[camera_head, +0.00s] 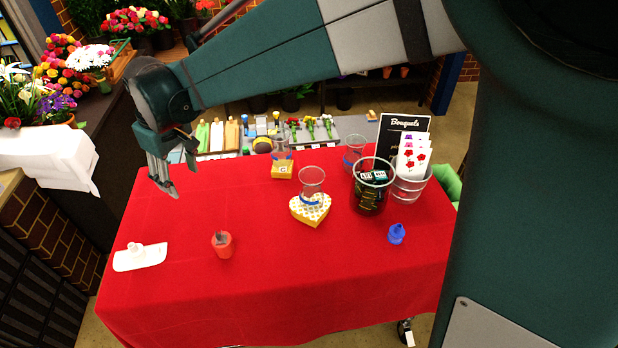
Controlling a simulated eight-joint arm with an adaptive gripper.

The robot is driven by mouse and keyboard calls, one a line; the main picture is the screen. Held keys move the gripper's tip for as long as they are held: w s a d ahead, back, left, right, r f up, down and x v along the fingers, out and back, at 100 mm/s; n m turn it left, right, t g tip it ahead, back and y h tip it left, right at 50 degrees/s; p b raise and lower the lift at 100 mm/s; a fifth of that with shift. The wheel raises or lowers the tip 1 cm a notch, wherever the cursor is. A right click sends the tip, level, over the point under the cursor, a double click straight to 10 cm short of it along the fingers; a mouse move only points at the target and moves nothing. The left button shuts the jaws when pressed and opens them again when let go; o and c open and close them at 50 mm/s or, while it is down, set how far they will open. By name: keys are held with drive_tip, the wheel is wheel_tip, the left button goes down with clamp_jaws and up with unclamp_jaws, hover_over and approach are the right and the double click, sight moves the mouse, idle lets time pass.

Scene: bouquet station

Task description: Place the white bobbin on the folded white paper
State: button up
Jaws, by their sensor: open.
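A small white bobbin (135,248) stands upright on a flat white piece that looks like the folded white paper (152,257), at the left front of the red table. The bobbin sits toward the left part of the paper and appears to rest on it. My gripper (173,186) points down, open and empty, over the table's left edge region. It is above and apart from the bobbin and paper, higher in the picture and a little to the right. Nothing hides the bobbin or the paper.
A red bobbin (222,244) and a blue bobbin (396,234) stand on the red tablecloth (300,275). A glass stands on a heart-shaped piece (311,213). A dark container (371,186), more glasses and a card bucket (411,186) are behind. The front is clear.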

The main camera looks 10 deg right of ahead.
drive_tip(key=s+d+r+m+t, duration=0.1)
drive_tip(key=s+d+r+m, duration=0.1)
drive_tip(key=d, duration=0.7)
drive_tip(key=s+d+r+m+t, duration=0.1)
drive_tip(key=s+d+r, duration=0.15)
drive_tip(key=d, duration=0.65)
drive_tip(key=s+d+r+m+t, duration=0.1)
drive_tip(key=s+d+r+m, duration=0.1)
drive_tip(key=d, duration=0.7)
drive_tip(key=s+d+f+m+t, duration=0.1)
drive_tip(key=s+d+m, duration=0.1)
drive_tip(key=s+d, duration=0.5)
drive_tip(key=s+d+f+m+t+h, duration=0.1)
drive_tip(key=s+d, duration=0.5)
drive_tip(key=d, duration=0.6)
drive_tip(key=f+m, duration=0.1)
drive_tip(key=m, duration=0.1)
drive_tip(key=shift+s+f+m+t, duration=0.25)
drive_tip(key=shift+s+m+t, duration=0.05)
drive_tip(key=shift+s+t, duration=0.1)
